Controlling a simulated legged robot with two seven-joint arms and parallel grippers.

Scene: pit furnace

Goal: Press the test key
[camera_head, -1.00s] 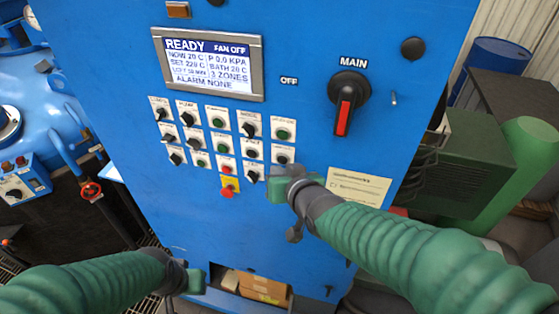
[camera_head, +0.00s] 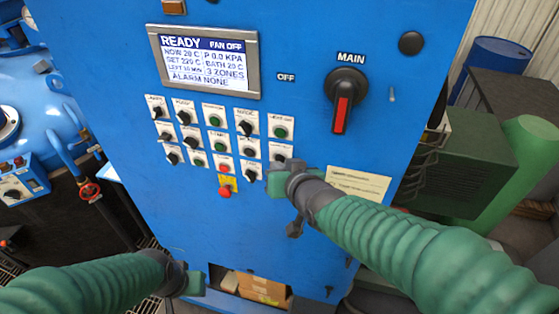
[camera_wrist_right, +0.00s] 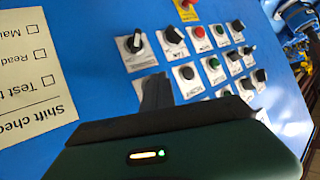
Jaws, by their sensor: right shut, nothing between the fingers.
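A blue control cabinet carries rows of labelled knobs and push buttons (camera_head: 215,135). The labels are too small to read, so I cannot tell which one is the test key. My right gripper (camera_head: 279,184) is shut and empty, in front of the panel just below the bottom-right control (camera_head: 281,158) and right of a black knob (camera_head: 250,175). In the right wrist view the dark fingertips (camera_wrist_right: 156,92) point at the panel beside a black knob (camera_wrist_right: 186,73); contact cannot be told. My left gripper (camera_head: 194,283) is low at the left; its jaws are unclear.
The display (camera_head: 203,61) reads READY and ALARM NONE. A main switch (camera_head: 345,90) with a red handle sits at upper right. A red stop button (camera_head: 224,191) on yellow is left of my right gripper. A paper checklist (camera_head: 358,184) is right of it.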

